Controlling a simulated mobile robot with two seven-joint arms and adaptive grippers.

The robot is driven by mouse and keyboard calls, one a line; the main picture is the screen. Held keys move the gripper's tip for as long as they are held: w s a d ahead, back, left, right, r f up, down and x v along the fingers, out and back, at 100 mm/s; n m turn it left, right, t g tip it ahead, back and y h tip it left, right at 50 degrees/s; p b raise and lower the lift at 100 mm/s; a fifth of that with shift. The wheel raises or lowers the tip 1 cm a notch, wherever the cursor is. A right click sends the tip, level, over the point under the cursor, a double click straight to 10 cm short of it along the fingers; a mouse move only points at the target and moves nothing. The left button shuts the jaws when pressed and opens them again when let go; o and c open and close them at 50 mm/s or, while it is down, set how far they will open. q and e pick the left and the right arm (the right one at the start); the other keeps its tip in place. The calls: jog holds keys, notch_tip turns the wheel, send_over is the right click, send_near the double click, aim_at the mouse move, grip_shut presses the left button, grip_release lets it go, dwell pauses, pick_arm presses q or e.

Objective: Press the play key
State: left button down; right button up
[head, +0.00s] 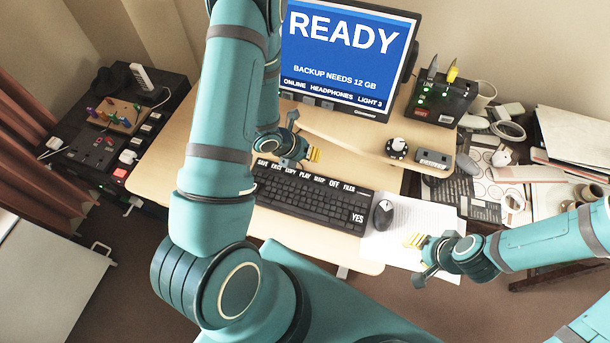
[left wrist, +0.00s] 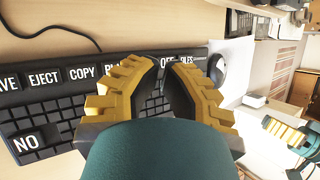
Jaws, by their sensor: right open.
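The black keyboard (head: 310,198) lies on the desk, with white-lettered keys along its far row. The play key (head: 305,176) is in that row, between COPY and a key whose label is hard to read. In the left wrist view, the play key (left wrist: 110,70) is partly hidden behind a yellow finger. My left gripper (head: 314,155) is just beyond the far row, near the play key; I see no clear contact. In its wrist view (left wrist: 166,72) a narrow gap shows between the fingers, and nothing is held. My right gripper (head: 414,241) is open and empty over white paper.
The monitor (head: 345,50) behind the keyboard reads READY. A raised shelf (head: 350,145) stands behind my left gripper. A mouse (head: 383,214) sits right of the keyboard. A black box with a yellow plug (head: 440,100) stands at the back right. Papers and rolls crowd the right side.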

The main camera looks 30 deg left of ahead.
pick_arm(q)
jog(key=b, duration=0.5)
send_over(310, 176)
notch_tip(310, 176, down, 7)
jog(key=shift+w+a+r, duration=0.1)
jog(key=shift+r, duration=0.05)
jog(key=shift+f+b, duration=0.35)
jog(key=shift+f, duration=0.15)
dwell(0.6)
jog(key=shift+f+b, duration=0.4)
jog(key=shift+b, duration=0.25)
jog(key=shift+f+b, duration=0.45)
jog(key=shift+b, duration=0.1)
dwell(0.7)
jog(key=shift+r, duration=0.15)
jog(key=shift+r+p, duration=0.45)
jog(key=shift+r, duration=0.35)
